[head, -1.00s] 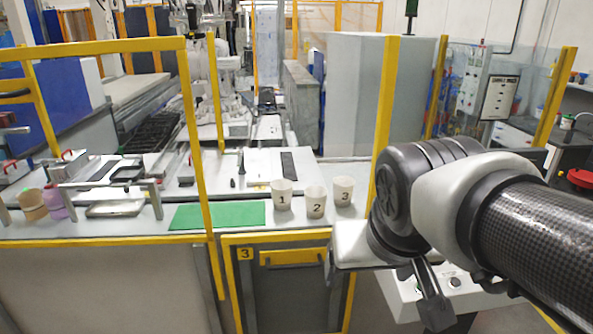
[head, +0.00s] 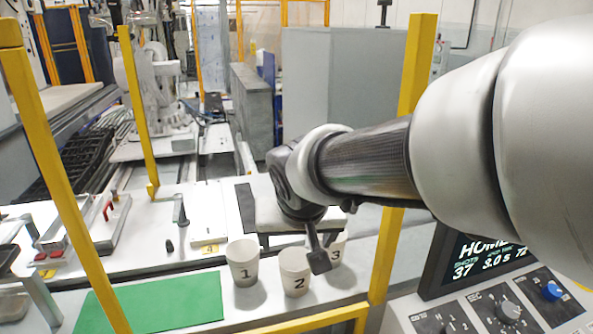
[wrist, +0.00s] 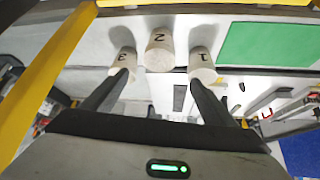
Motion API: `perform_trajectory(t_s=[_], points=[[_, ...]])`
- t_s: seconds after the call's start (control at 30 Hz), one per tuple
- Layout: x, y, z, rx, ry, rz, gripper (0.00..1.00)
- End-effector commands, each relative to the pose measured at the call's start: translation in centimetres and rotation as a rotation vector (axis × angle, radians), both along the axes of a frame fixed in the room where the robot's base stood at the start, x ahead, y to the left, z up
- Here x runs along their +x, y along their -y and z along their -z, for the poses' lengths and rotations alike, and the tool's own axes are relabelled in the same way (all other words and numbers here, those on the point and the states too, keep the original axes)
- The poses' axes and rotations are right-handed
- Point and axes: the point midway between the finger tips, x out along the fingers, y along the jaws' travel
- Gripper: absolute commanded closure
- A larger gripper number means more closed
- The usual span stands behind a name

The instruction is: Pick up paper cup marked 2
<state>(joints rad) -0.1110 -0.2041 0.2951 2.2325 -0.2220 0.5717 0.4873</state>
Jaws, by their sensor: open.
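Three white paper cups stand upright in a row on the bench. The paper cup marked 2 (head: 294,272) is in the middle, with cup 1 (head: 243,262) to its left and cup 3 (head: 335,253) to its right, partly hidden by my arm. In the wrist view the order is reversed: cup 2 (wrist: 159,50) is at top centre, cup 3 (wrist: 123,61) left and cup 1 (wrist: 202,66) right. My gripper (wrist: 158,79) is open and empty. Its fingertips overlap cups 3 and 1 in that view, with cup 2 centred between and beyond them. Contact cannot be told.
A green mat (head: 150,304) lies left of the cups. A yellow post (head: 404,130) stands to their right, and a yellow rail (head: 300,322) runs along the bench front. A control panel (head: 490,300) with a screen is at lower right. Metal fixtures stand at left.

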Motion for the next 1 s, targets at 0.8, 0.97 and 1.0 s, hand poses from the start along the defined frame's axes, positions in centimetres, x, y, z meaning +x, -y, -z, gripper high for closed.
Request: perform_trajectory(t_s=[0.8, 0.97, 1.0], points=[[6.6, -0.5, 10.6, 0.001, -0.003, -0.001, 0.21], [7.7, -0.4, 12.8, 0.000, -0.004, -0.001, 0.21], [8.0, -0.4, 13.3, 0.000, -0.005, -0.001, 0.21]])
